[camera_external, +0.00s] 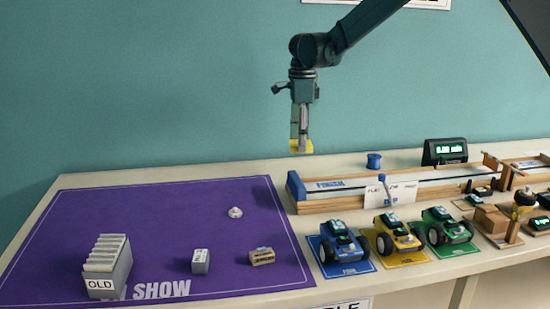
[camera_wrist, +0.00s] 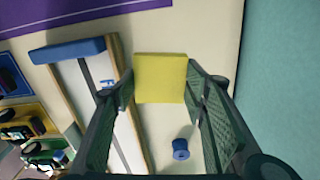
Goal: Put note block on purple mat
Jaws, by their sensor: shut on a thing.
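The note block is a yellow square block (camera_external: 301,147), held at the tips of my gripper (camera_external: 301,140) high above the back of the table. In the wrist view the yellow block (camera_wrist: 160,78) sits between the two green finger pads of my gripper (camera_wrist: 160,90), which is shut on it. The purple mat (camera_external: 150,230) covers the left part of the table, left of and below my gripper. In the wrist view a strip of the purple mat (camera_wrist: 60,12) shows at the top left.
A track with a blue end (camera_external: 297,186) lies right of the mat. Toy cars (camera_external: 340,240) stand in front of it. On the mat are a grey OLD box (camera_external: 106,268), a small grey block (camera_external: 200,262), a tan block (camera_external: 262,257) and a whitish piece (camera_external: 235,212). The mat's back left is clear.

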